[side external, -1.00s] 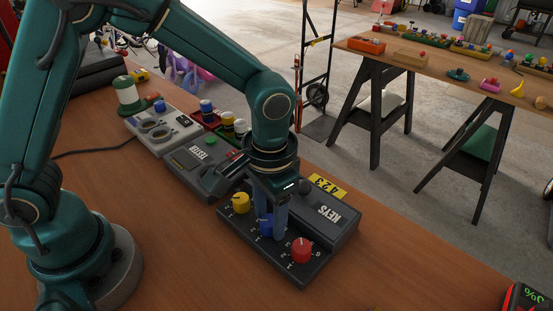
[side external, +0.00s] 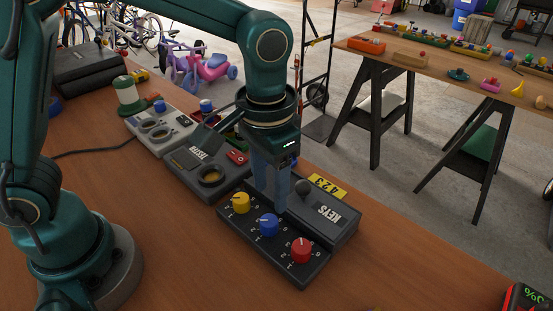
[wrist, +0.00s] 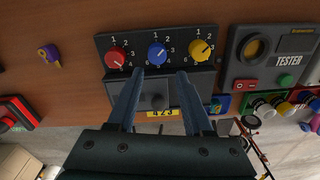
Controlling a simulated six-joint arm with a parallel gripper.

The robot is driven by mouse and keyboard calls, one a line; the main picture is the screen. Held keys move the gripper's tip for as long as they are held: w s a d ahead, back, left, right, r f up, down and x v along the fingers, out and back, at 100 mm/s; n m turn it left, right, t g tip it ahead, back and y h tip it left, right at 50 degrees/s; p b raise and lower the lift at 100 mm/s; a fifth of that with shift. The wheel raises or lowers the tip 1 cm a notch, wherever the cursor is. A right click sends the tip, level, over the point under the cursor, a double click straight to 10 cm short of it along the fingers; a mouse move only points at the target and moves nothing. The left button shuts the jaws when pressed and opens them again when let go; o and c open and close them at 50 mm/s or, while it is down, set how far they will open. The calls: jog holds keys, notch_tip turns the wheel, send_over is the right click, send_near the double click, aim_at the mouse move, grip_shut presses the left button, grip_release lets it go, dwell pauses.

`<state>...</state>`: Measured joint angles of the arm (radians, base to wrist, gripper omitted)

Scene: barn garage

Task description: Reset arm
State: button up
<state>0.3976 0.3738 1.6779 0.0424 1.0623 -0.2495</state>
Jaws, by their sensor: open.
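Three knobs sit on the sloped panel: yellow (side external: 241,203), blue (side external: 268,225) and red (side external: 301,250). The wrist view also shows the red (wrist: 117,57), blue (wrist: 158,53) and yellow (wrist: 201,50) knobs, clear of the fingers. A yellow label reading 423 (side external: 327,186) is at the box's back edge, near a dark round knob (side external: 303,187).
The bench front (side external: 150,220) is clear. A second table (side external: 430,70) stands behind.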

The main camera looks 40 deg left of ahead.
jog(key=s+a+r+n+t, duration=0.2)
jog(key=s+a+r+t, duration=0.1)
jog(key=a+r, duration=0.45)
jog(key=s+a+f+t, duration=0.1)
jog(key=s+a+t, duration=0.1)
jog(key=s, duration=0.5)
jog(key=shift+a, duration=0.4)
jog(key=shift+f, duration=0.1)
